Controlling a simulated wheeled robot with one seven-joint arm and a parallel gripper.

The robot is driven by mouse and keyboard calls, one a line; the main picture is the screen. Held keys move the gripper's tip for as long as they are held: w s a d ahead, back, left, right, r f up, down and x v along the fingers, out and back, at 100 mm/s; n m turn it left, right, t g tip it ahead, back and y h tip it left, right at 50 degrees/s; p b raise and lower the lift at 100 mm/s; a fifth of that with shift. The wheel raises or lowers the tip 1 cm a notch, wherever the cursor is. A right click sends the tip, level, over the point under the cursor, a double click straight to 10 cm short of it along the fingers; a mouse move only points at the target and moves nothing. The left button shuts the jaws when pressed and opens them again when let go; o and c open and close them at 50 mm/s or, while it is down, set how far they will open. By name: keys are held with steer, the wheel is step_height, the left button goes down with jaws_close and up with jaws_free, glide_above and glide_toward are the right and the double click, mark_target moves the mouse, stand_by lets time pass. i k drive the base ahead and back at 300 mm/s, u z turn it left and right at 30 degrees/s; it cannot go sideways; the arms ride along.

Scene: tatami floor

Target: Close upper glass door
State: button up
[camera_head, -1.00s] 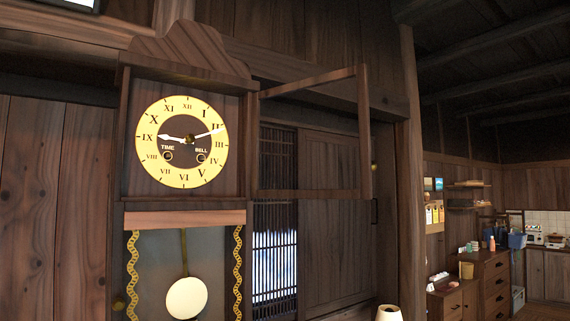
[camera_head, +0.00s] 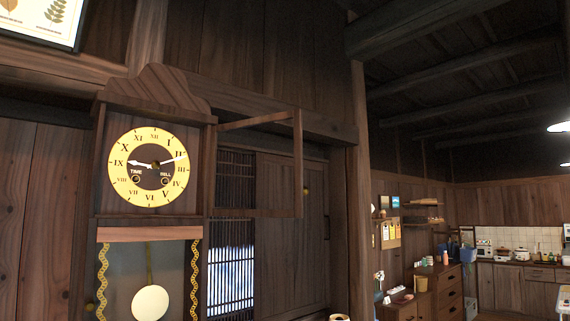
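A wooden wall clock (camera_head: 152,82) with a yellow Roman-numeral dial (camera_head: 149,167) stands at the left of the head view. Its upper glass door (camera_head: 298,165) is a thin brown frame, hinged at the right side of the dial case and swung open to the right. The dial is uncovered. Below it a lower section with a white pendulum (camera_head: 150,302) and yellow wavy trim is visible. My gripper is not in view.
A slatted sliding door (camera_head: 290,235) is behind the open glass door. A wooden post (camera_head: 359,190) stands to its right. Further right are a drawer chest (camera_head: 449,292), shelves and a kitchen counter. A framed picture (camera_head: 45,22) hangs upper left.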

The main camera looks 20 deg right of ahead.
mark_target(299, 190)
steer(key=z, duration=1.2)
steer(key=i, duration=2.1)
steer(key=u, duration=4.3)
steer(key=k, duration=0.6)
steer(key=z, duration=0.5)
